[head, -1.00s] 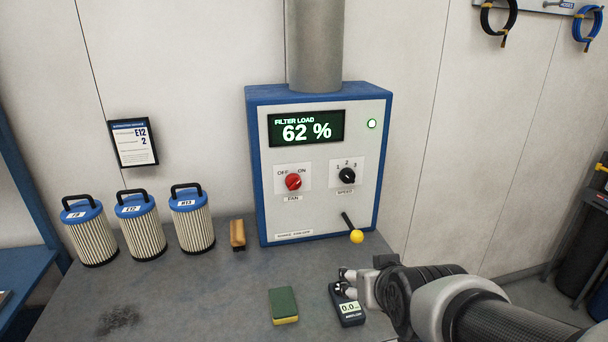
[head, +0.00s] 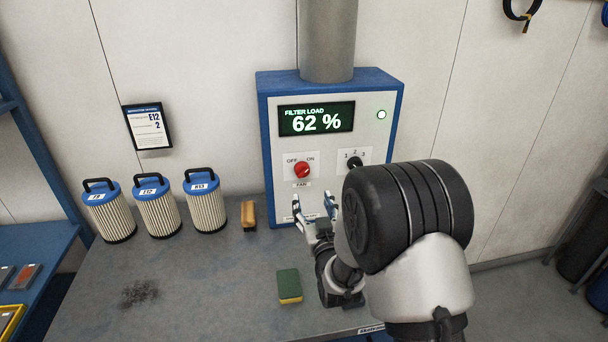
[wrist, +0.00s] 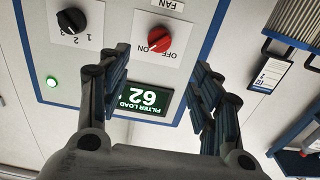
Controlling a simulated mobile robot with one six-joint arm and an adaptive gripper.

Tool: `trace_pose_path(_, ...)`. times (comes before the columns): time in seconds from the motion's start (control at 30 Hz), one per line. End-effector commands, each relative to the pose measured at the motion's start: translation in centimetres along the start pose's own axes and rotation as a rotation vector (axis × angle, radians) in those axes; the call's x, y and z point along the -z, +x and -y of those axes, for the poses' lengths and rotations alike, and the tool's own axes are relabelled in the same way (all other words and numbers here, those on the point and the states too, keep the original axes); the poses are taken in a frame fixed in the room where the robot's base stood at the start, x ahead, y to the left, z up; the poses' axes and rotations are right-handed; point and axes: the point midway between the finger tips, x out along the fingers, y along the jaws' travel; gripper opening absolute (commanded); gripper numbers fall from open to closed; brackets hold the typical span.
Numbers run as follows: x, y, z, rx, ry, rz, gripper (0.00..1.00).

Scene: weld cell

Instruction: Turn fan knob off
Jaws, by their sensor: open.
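The red fan knob (head: 302,170) is on the front panel of the blue and white filter unit (head: 284,222), between the OFF and ON labels. Its pointer seems turned toward ON. In the wrist view the knob (wrist: 159,39) appears upside down, beyond and between my spread fingers. My gripper (head: 314,206) is open and empty, just below the knob in the head view and apart from it. The wrist view shows my gripper (wrist: 160,75) with both fingers wide apart. The display (head: 316,118) reads FILTER LOAD 62 % and a green lamp (head: 381,115) is lit.
The black speed knob (head: 353,158) is right of the fan knob, partly covered by my arm. Several filter cartridges (head: 158,212), a brush (head: 248,215) and a green and yellow sponge (head: 289,286) stand or lie on the bench (head: 215,285). The lever below the panel is hidden.

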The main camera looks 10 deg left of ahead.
Motion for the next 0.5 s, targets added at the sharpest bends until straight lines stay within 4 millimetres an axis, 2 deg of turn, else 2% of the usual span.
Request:
trace_pose_path(0.2,0.0,5.0,0.0,0.000,0.000,-0.002,0.58)
trace_pose_path(0.5,-0.1,11.0,-0.1,0.000,0.000,-0.001,0.58)
